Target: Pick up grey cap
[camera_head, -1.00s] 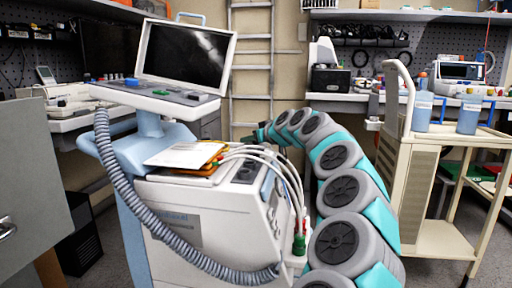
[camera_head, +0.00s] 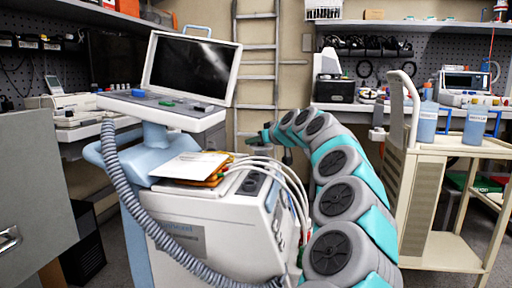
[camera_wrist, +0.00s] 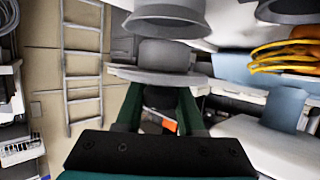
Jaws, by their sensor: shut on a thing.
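The grey cap (camera_wrist: 165,55) is at the top middle of the wrist view, a round grey piece with a wide flat rim. My gripper (camera_wrist: 160,79) has its two green fingers shut on it, one on each side of the rim. A flared grey piece (camera_wrist: 165,20) shows just beyond the cap; I cannot tell whether they are joined. The cap cannot be made out there.
A white medical cart (camera_head: 200,240) with a tilted screen (camera_head: 192,68) and a hose stands left of my arm. A beige trolley (camera_head: 440,200) with blue bottles (camera_head: 427,122) stands to the right. Another grey round piece (camera_wrist: 290,10) shows at the wrist view's top right.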

